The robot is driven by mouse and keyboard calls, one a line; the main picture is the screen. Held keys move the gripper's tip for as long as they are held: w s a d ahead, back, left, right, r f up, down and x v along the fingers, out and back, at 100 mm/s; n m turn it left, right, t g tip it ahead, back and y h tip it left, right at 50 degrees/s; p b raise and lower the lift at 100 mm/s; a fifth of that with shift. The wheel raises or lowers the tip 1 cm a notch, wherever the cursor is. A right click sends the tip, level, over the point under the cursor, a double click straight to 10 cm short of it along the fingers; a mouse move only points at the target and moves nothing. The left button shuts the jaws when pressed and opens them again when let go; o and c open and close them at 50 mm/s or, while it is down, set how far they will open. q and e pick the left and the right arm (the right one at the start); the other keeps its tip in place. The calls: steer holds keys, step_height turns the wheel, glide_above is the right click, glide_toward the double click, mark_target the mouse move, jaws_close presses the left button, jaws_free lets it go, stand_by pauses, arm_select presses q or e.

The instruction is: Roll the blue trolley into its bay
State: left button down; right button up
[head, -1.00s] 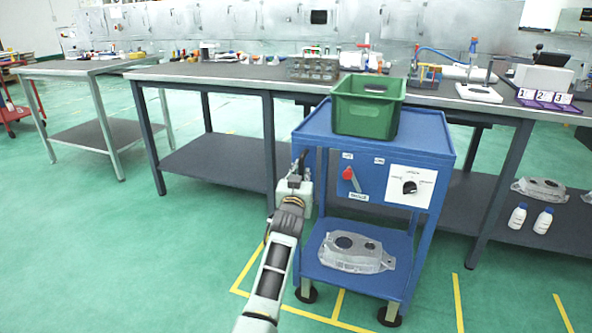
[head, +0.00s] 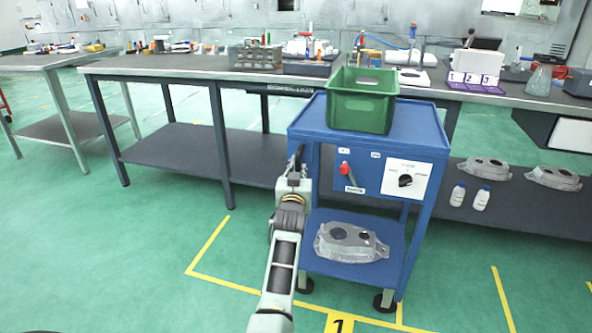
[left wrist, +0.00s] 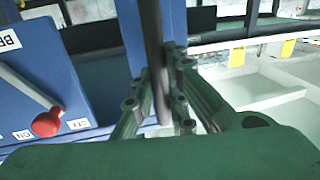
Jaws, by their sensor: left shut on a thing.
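The blue trolley (head: 366,211) stands upright in the head view, in front of the long bench. A green crate (head: 361,110) sits on its top and a grey casting (head: 349,243) lies on its lower shelf. Its front panel has a red lever (head: 346,172), also in the left wrist view (left wrist: 47,123), and a black knob. My left gripper (head: 298,165) is at the trolley's left side. In the left wrist view its fingers (left wrist: 157,105) are shut around a dark upright bar (left wrist: 154,45).
The long bench (head: 175,149) stands close behind the trolley, with castings (head: 484,168) and white bottles (head: 458,195) on its lower shelf. Another bench (head: 70,128) stands at left. Green floor is open at left and front right.

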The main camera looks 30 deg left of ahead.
arm_select(q)
steer(key=shift+w+d, duration=0.15)
steer(key=shift+d, duration=0.35)
arm_select(e)
steer(key=shift+d, duration=0.35)
arm_select(q)
steer(key=c, duration=1.7)
jaws_free()
arm_select(e)
steer(key=shift+f, duration=0.1)
arm_select(q)
steer(key=shift+r, duration=0.2)
step_height(320, 180, up, 10)
steer(key=shift+f, duration=0.15)
